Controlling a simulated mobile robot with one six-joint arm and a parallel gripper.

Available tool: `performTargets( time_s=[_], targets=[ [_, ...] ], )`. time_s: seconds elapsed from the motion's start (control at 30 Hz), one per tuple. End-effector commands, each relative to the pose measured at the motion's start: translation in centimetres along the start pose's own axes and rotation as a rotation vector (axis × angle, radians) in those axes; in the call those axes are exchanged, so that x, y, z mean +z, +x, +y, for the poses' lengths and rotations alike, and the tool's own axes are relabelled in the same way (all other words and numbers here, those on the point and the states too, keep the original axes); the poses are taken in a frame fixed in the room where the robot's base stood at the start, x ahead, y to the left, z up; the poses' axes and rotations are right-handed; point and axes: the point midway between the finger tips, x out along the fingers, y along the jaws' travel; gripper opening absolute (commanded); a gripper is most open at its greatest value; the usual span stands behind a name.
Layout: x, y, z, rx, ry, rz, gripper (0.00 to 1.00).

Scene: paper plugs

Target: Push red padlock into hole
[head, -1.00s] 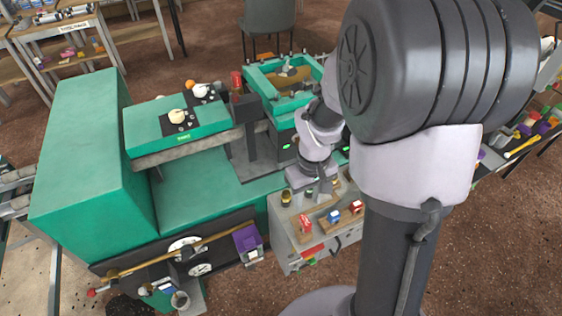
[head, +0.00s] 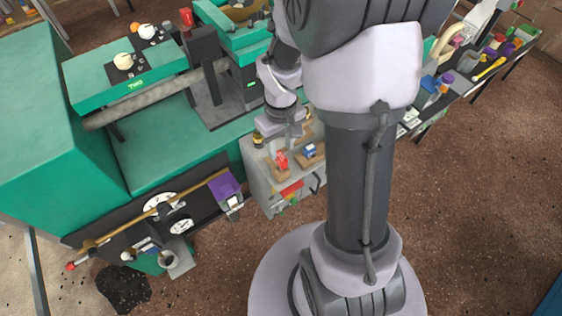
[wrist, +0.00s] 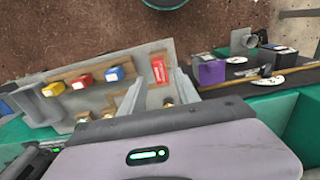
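The red padlock (head: 281,160) sits on a wooden strip on the grey bench top in the head view. The blue padlock also shows in the head view (head: 309,151). I cannot make out the hole clearly.
Brass pieces (wrist: 168,102) stand on the bench close to my gripper. A purple box (head: 224,186) and a dark panel with dials (head: 180,227) are to the left. The green machine (head: 150,150) stands behind.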

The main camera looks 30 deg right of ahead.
Motion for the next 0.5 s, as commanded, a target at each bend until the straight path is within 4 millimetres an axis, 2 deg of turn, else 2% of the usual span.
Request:
performTargets(
  time_s=[0.5],
  targets=[
    [0.0,3.8,0.0,0.0,0.0,0.0,0.38]
  ],
)
